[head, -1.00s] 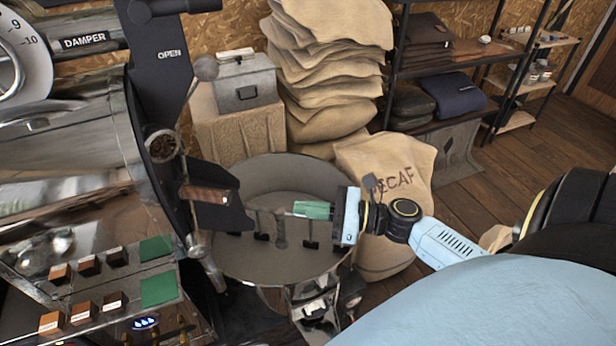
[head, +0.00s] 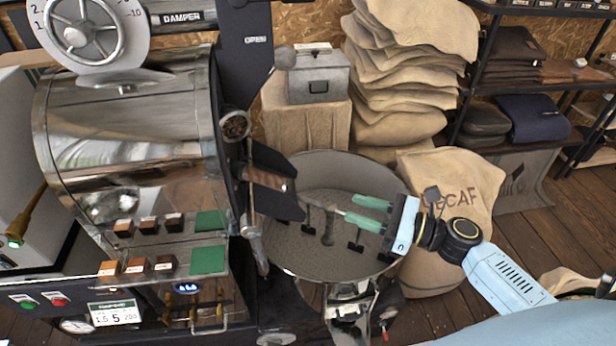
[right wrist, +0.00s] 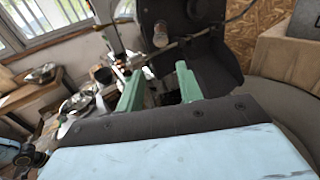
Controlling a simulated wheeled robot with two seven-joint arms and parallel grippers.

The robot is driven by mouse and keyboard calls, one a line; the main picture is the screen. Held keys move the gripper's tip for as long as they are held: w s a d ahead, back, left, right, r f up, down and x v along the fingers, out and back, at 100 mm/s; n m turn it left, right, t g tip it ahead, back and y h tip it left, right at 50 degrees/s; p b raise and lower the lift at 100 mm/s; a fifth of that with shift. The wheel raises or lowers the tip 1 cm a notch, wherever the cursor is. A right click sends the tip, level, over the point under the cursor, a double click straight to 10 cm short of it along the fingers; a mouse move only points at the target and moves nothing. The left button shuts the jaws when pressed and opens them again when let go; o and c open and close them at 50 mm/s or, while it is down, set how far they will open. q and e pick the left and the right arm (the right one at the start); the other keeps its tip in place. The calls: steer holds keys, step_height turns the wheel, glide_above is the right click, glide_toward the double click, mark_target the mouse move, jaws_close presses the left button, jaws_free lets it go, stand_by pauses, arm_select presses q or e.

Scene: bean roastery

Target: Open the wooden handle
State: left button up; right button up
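The wooden handle (head: 266,180) is a short brown grip in front of the dark chute plate of the roaster, left of the round cooling tray (head: 300,262). My right gripper (head: 348,208) is over the tray, to the right of the handle and apart from it. Its two green fingers are spread with nothing between them and point left toward the handle. In the right wrist view the open fingers (right wrist: 157,88) face the dark roaster front; a brownish knob end (right wrist: 160,36) shows beyond them, probably the handle. My left gripper is not in view.
A metal lever with a ball knob (head: 284,57) rises above the handle. The steel drum (head: 130,135) and a button panel (head: 165,245) are at left. A grey metal box (head: 318,78), stacked sacks (head: 410,70) and a DECAF sack (head: 450,190) stand behind the tray.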

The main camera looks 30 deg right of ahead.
mark_target(270, 181)
steer(key=shift+o, duration=1.3)
steer(key=w+a+f+n+b, duration=0.1)
steer(key=w+a+b, duration=0.3)
steer(key=b, duration=0.4)
steer(key=shift+w+a+n, duration=0.35)
steer(key=shift+w+n, duration=0.45)
steer(key=shift+w, duration=0.1)
steer(key=x, duration=0.4)
steer(key=p+x, duration=0.1)
steer(key=x, duration=0.9)
steer(key=shift+r, duration=0.4)
steer(key=shift+c, duration=0.2)
